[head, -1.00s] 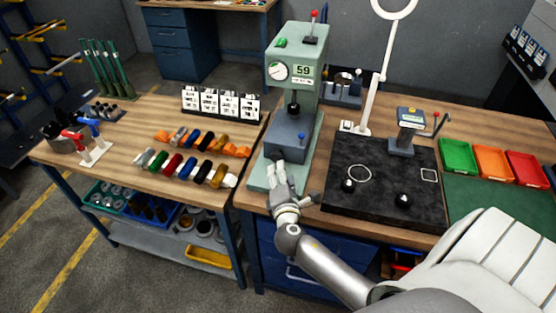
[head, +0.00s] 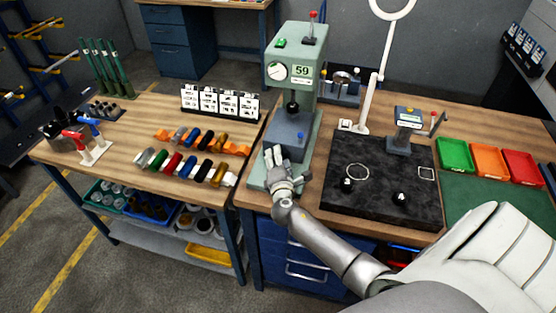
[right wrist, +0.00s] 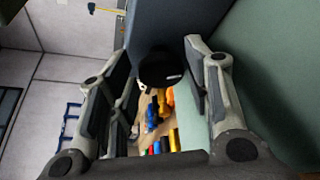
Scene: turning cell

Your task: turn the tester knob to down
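The green tester (head: 292,50) stands on the bench with a gauge, a display reading 59 and a red-tipped lever on top. My right gripper (head: 273,156) is at the front left of this block. In the right wrist view a round black knob (right wrist: 161,70) with a small white mark sticks out from the dark blue block. My open right gripper (right wrist: 158,88) has a finger on either side of the knob, with gaps showing. The knob is not distinguishable in the head view. My left gripper is out of view.
A black mat (head: 400,215) with a white-armed lamp behind it lies right of the tester. Green, orange and red trays (head: 490,163) are further right. Several coloured cylinders (head: 195,158) lie on the left table. A gap separates the two tables at the front.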

